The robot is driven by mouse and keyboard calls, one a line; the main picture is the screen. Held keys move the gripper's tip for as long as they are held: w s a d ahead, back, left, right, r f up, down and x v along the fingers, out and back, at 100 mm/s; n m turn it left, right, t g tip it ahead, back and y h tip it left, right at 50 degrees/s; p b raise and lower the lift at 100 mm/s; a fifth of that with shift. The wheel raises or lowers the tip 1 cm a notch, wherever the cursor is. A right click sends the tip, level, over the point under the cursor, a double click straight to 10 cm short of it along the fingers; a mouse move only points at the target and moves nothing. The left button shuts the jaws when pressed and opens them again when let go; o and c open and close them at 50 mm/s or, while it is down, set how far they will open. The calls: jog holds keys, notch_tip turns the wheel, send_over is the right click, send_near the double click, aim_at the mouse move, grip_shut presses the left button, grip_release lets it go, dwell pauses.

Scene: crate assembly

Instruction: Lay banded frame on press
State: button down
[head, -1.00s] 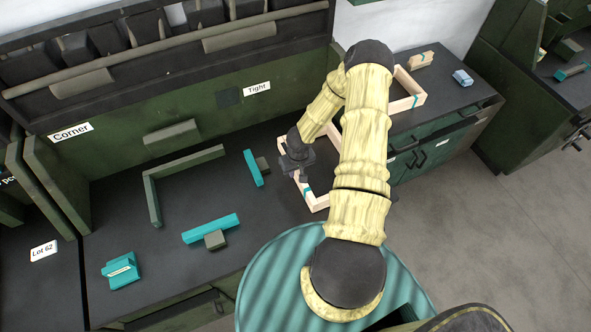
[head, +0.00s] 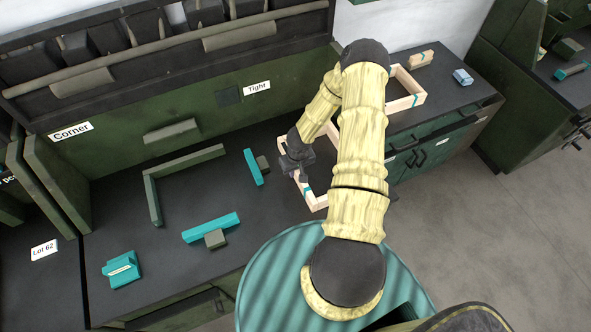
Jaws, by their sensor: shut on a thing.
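A pale wooden frame (head: 310,198) with a teal band lies at the bench's right part, largely hidden behind my arm. My gripper (head: 298,177) is shut on its left side; the fingertips are small and dark. A green L-shaped fence (head: 152,200) stands on the dark bench to the left. A teal bar with a green block (head: 253,167) lies right of it, and a longer teal bar (head: 210,228) with a green block lies in front. These look like the press, and no frame lies between them.
A wooden piece (head: 421,59) and a pale blue block (head: 462,77) lie beyond. A teal block (head: 122,270) lies front left. Signs read "Corner" (head: 71,132) and "Tight" (head: 257,88).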

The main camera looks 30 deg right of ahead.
jog(key=c, duration=1.3)
grip_release()
jog(key=shift+o, duration=0.2)
jog(key=shift+r+p, duration=4.05)
